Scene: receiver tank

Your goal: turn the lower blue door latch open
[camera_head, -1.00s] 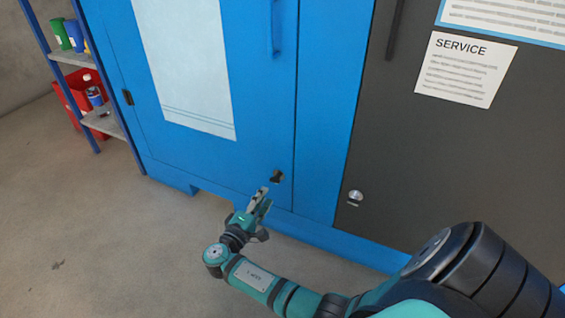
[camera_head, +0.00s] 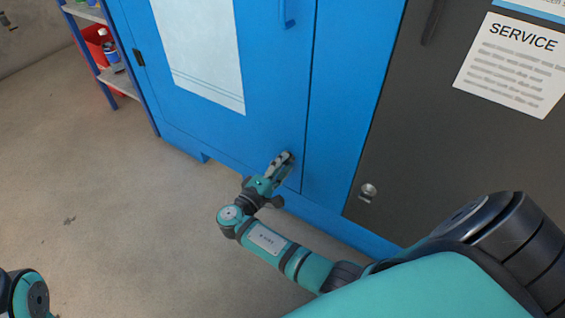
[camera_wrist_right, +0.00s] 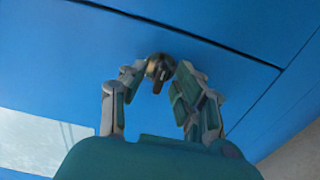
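The blue door (camera_head: 255,75) is closed, with a pale sheet on it. Its lower latch (camera_wrist_right: 159,69) is a small dark metal knob with a short tab, near the door's lower corner by the seam. My right gripper (camera_head: 285,158) reaches up to the latch, which it mostly hides in the head view. In the right wrist view the right gripper (camera_wrist_right: 160,80) has its two fingertips apart, one on each side of the latch; whether they touch it is unclear. My left gripper is not in view; only part of my left arm shows at the lower left.
A dark grey panel (camera_head: 440,130) with a SERVICE sheet (camera_head: 515,65) and a round silver lock (camera_head: 368,191) stands to the right. A blue door handle (camera_head: 287,15) is above. A shelf with a red bin (camera_head: 97,42) stands at the far left. The floor is clear.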

